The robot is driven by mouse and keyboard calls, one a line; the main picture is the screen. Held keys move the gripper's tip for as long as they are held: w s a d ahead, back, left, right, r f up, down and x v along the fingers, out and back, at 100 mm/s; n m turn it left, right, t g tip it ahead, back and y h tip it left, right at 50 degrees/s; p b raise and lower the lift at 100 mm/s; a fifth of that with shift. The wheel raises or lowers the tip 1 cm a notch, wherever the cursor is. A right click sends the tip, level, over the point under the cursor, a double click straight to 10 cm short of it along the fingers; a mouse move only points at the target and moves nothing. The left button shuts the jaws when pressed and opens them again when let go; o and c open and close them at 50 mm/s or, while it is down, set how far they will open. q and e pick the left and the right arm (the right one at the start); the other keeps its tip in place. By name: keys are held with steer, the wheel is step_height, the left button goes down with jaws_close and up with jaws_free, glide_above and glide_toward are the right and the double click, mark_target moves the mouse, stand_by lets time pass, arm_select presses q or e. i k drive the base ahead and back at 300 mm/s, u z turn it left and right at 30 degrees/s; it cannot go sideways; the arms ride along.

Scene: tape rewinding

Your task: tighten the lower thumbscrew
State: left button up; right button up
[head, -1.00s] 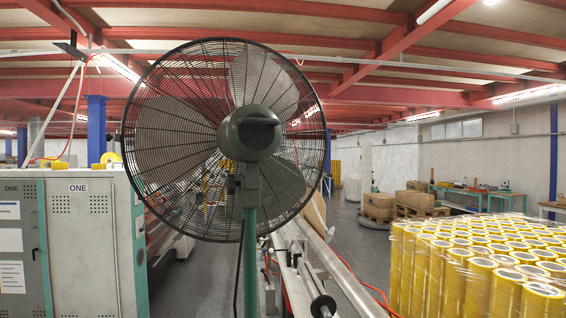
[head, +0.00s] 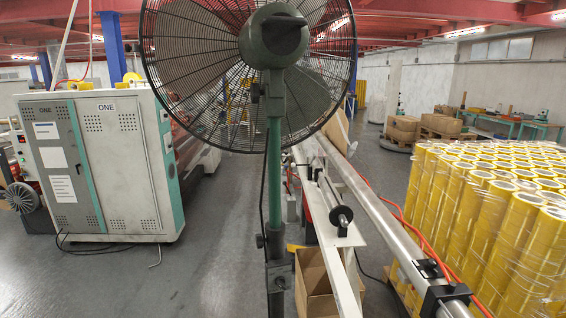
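A large green pedestal fan (head: 274,36) with a round black wire guard stands close in front of me. Its green pole (head: 275,165) runs down into a darker, thicker lower tube (head: 277,275). A small dark knob, the lower thumbscrew (head: 261,241), sticks out to the left where the two tubes meet. Another small dark knob (head: 254,92) is higher up, just under the fan head. How tight either knob is cannot be seen. The fan's base is out of the picture. Neither of my grippers is in view.
A grey cabinet (head: 105,170) stands to the left, with clear floor (head: 215,240) between it and the pole. Machine rails (head: 375,220) and an open cardboard box (head: 316,285) are close on the pole's right. Wrapped yellow rolls (head: 470,210) stand at the right.

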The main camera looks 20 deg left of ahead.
mark_target(259, 239)
steer(key=k, duration=0.5)
steer(key=u, duration=0.3)
steer(key=i, duration=0.4)
steer(key=u, duration=0.45)
